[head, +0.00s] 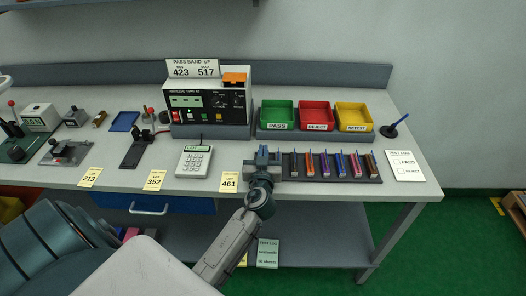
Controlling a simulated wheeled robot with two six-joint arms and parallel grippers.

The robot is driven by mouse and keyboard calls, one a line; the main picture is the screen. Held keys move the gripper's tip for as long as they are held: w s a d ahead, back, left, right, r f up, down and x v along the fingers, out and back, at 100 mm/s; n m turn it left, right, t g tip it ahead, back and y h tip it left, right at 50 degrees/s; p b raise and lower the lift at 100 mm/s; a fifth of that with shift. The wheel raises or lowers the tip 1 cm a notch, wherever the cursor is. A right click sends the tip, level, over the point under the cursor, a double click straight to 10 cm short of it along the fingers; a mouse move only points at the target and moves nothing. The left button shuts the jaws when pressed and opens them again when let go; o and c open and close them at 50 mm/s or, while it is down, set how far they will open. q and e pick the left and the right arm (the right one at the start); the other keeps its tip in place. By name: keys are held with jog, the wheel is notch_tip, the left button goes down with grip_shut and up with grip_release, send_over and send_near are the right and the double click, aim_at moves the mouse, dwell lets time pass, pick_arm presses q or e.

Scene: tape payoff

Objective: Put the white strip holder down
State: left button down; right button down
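My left gripper (265,155) is over the front of the bench, at the left end of a dark rack (333,179). It points away from me toward the back of the bench. Its fingers are small and dark here, and I cannot tell whether they are open or shut, or on anything. Several slim upright holders with coloured parts stand in a row in the rack. I cannot make out for sure which is the white strip holder. My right gripper is not in view.
Green (277,127), red (316,127) and yellow (356,128) trays stand behind the rack. A meter (211,101) stands to their left. A calculator (195,162) and a yellow 461 card (229,182) lie left of the gripper. A white card (405,167) lies at the right.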

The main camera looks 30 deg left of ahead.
pick_arm(q)
jog(key=shift+f, duration=0.3)
jog(key=shift+f, duration=0.15)
jog(key=c, duration=1.6)
grip_release()
jog(key=shift+c, duration=0.2)
